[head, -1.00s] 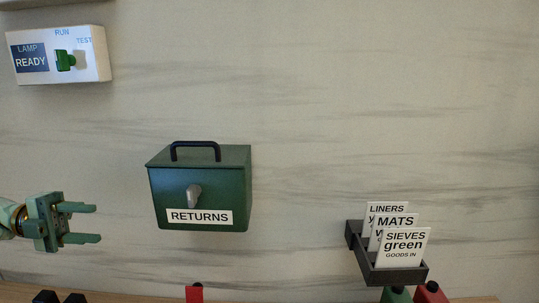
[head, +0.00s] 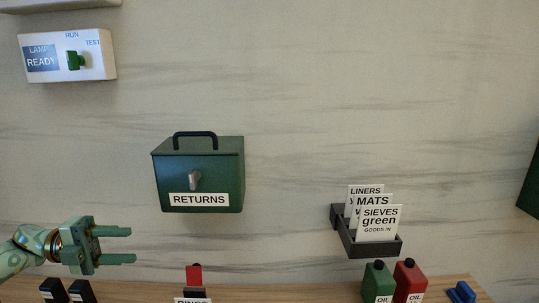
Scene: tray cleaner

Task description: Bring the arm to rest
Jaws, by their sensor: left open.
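My left arm comes in from the lower left edge in the head view. Its green left gripper (head: 121,245) is open, with its two fingers apart, pointing right, and nothing between them. It is in front of the wall, to the lower left of the green RETURNS box (head: 225,175) and apart from it. My right gripper is not in view.
A lamp switch panel (head: 98,70) is on the wall at upper left. A dark card holder (head: 370,248) holds cards at right. Below, a wooden shelf (head: 330,290) bears a green bottle (head: 378,280), a red bottle (head: 410,281) and black items (head: 54,290).

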